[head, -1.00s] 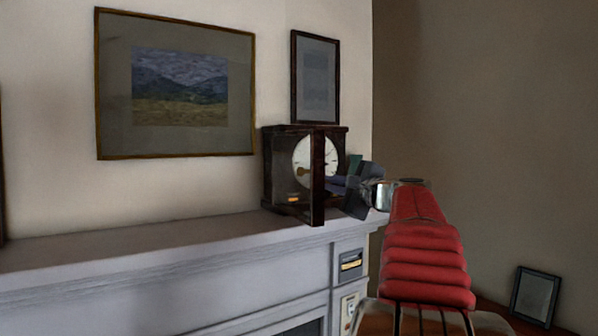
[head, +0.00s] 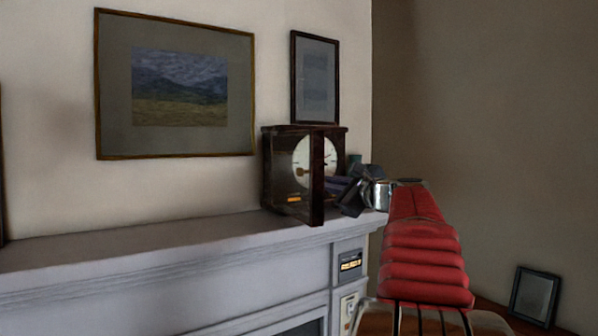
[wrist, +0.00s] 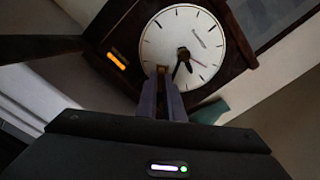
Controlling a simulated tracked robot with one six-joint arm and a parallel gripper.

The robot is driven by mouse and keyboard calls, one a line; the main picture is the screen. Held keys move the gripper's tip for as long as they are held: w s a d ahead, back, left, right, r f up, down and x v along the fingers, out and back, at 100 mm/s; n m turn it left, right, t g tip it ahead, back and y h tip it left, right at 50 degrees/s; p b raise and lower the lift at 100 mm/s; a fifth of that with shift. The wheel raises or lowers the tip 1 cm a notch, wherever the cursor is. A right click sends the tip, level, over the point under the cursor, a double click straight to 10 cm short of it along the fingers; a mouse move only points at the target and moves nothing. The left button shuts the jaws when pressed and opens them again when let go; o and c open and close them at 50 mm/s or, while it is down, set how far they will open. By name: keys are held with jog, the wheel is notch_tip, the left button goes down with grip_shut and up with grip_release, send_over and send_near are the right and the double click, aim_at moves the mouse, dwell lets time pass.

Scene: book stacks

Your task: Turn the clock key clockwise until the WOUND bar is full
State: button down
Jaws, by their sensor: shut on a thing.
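The clock (head: 268,170) is a dark wooden case on the mantel, with a white dial (wrist: 170,42) and black hands. Its glazed door (head: 317,190) stands open toward me. My gripper (wrist: 161,84) reaches in from the right and is shut on the brass key (wrist: 161,69) at the dial's lower edge in the wrist view; the fingertips hide most of the key. In the head view my gripper (head: 335,187) is partly behind the door's edge. The WOUND bar (wrist: 118,62) shows as a small lit orange strip; it also shows in the head view (head: 294,199). Its exact fill is too small to tell.
The pale mantel shelf (head: 150,240) is clear to the left of the clock. Two framed pictures (head: 180,85) (head: 315,78) hang behind. A small panel (head: 350,263) sits on the mantel's front. Another frame (head: 535,295) stands low at right.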

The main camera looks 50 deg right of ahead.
jog(key=shift+w+f, duration=0.15)
jog(key=shift+f, duration=0.15)
jog(key=m, duration=0.3)
jog(key=shift+m, duration=0.6)
jog(key=shift+m, duration=1.9)
